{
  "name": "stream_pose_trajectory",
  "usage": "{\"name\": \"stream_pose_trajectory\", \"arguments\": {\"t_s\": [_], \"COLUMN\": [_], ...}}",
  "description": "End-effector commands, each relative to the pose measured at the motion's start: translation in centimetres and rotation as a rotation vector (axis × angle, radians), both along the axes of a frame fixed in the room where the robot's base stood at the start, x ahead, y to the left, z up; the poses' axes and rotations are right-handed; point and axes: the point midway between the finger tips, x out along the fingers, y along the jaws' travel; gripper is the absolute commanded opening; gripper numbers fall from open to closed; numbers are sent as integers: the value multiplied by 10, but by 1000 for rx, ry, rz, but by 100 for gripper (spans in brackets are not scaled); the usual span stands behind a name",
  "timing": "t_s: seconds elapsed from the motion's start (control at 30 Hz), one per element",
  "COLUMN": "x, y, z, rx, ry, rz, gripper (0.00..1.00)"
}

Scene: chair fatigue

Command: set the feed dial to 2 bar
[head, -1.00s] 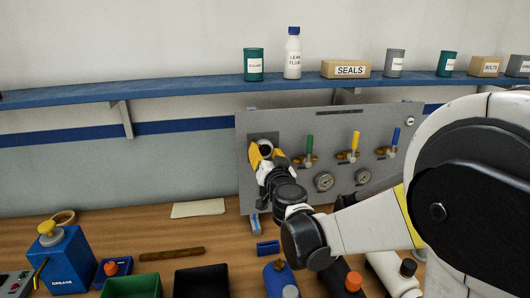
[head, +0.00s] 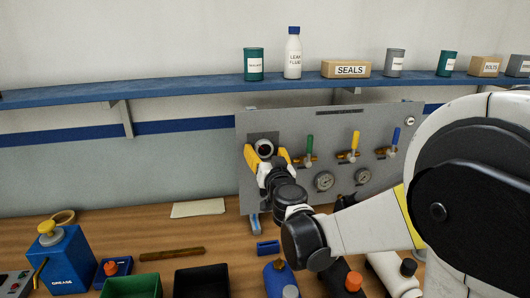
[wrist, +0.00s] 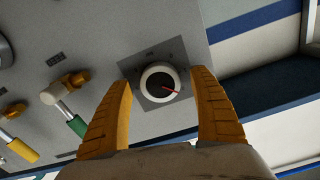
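The feed dial (wrist: 160,82) is a round knob with a pale rim, a dark face and a red pointer, set on a dark square plate on the grey panel (wrist: 60,30). In the wrist view the red pointer aims right and slightly down; the scale marks are too small to read. In the head view the dial (head: 265,149) shows at the panel's left side. My gripper (wrist: 163,88) has yellow fingers, spread wide on either side of the dial. In the head view my gripper (head: 265,155) is in front of the panel, apart from the dial and empty.
Green (head: 309,143), yellow (head: 355,139) and blue (head: 396,135) valve levers stand right of the dial, above two gauges (head: 324,181). A blue shelf (head: 190,90) with containers runs above. Bottles and bins crowd the bench front.

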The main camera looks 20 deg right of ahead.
Motion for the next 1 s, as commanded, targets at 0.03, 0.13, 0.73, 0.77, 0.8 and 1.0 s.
{"name": "stream_pose_trajectory", "arguments": {"t_s": [0.03, 0.13, 0.73, 0.77, 0.8, 1.0], "x": [0, 0, -82, -88, -95, -117], "y": [0, 0, 4, 5, 5, 6], "z": [0, 0, 1, 1, 0, 0], "rx": [0, 0, 0, 0, 0, 0], "ry": [0, 0, 0, 0, 0, 0], "rz": [0, 0, 0, 0, 0, 1], "gripper": [71, 71, 71, 71, 71, 71]}}
